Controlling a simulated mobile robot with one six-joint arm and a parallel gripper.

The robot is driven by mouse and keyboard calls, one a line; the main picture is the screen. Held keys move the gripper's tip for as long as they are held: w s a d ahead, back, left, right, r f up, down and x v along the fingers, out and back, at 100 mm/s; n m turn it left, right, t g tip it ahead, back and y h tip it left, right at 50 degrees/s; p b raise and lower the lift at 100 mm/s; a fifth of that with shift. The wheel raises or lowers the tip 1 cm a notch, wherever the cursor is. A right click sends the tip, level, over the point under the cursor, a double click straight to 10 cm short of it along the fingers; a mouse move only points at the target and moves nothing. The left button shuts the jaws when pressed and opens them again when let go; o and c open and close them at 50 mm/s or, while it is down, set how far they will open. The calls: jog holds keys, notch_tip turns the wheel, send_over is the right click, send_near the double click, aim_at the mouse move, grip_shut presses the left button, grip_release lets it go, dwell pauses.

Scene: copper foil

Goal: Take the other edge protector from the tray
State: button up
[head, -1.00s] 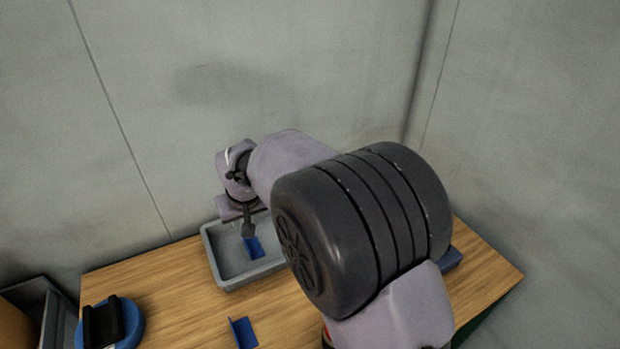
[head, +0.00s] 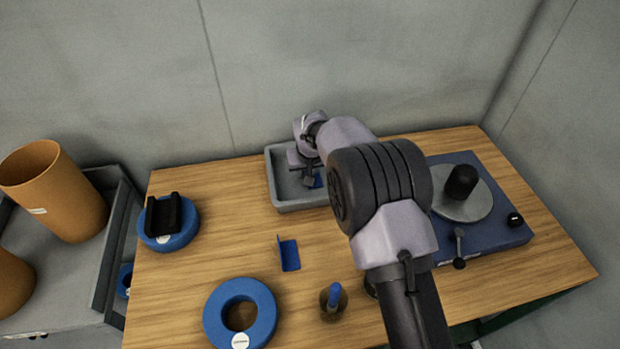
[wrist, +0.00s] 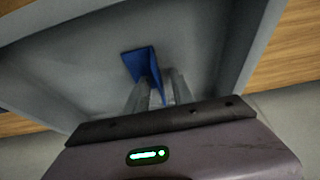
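A blue L-shaped edge protector (wrist: 137,63) lies in the grey tray (head: 287,206); part of it also shows in the head view (head: 319,181). My gripper (head: 309,181) is down inside the tray at this piece. In the wrist view my gripper's fingers (wrist: 160,88) stand close on both sides of its upright flange. I cannot tell whether they press on it or leave a small gap. Another blue edge protector (head: 289,254) sits on the wooden table in front of the tray, apart from my gripper.
A blue ring with a black cradle (head: 165,222) is at the table's left. A blue ring (head: 213,316) and a blue-handled tool (head: 334,297) are at the front. A dark blue turntable device (head: 505,238) stands right. Orange cylinders (head: 62,195) are in a grey bin at left.

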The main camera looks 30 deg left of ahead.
grip_shut()
jog(key=shift+r, duration=0.1)
